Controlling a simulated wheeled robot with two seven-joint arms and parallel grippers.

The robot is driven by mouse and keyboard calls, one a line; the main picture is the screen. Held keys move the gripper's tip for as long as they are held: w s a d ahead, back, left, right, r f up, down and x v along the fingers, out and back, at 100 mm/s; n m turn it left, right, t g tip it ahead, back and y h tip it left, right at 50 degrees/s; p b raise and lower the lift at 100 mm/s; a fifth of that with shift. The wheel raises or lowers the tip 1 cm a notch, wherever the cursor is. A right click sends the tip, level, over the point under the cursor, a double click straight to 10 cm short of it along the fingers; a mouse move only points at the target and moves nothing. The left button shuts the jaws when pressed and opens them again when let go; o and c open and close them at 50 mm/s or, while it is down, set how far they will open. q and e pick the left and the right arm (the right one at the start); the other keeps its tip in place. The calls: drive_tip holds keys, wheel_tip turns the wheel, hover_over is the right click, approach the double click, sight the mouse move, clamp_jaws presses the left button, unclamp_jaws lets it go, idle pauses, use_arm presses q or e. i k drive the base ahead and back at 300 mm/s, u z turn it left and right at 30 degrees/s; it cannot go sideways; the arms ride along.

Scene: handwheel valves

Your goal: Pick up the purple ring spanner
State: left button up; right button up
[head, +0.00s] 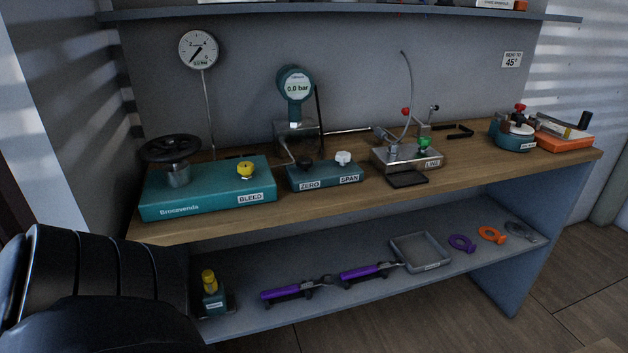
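The purple ring spanner (461,243) is a small purple ring with a short tab. It lies on the grey lower shelf of the bench, toward the right. An orange ring spanner (492,235) and a grey ring-shaped piece (518,230) lie to its right in a row. A large black arm part of mine fills the lower left corner. Neither of my grippers is in view.
A grey tray (444,265) sits just left of the purple ring. Two purple-handled tools (290,290) rest on holders further left, beside a small teal block with a yellow knob (209,281). The wooden worktop (300,201) overhangs the shelf; a side panel (520,270) closes its right.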

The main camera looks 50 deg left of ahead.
sight(362, 272)
drive_tip(key=u, duration=1.3)
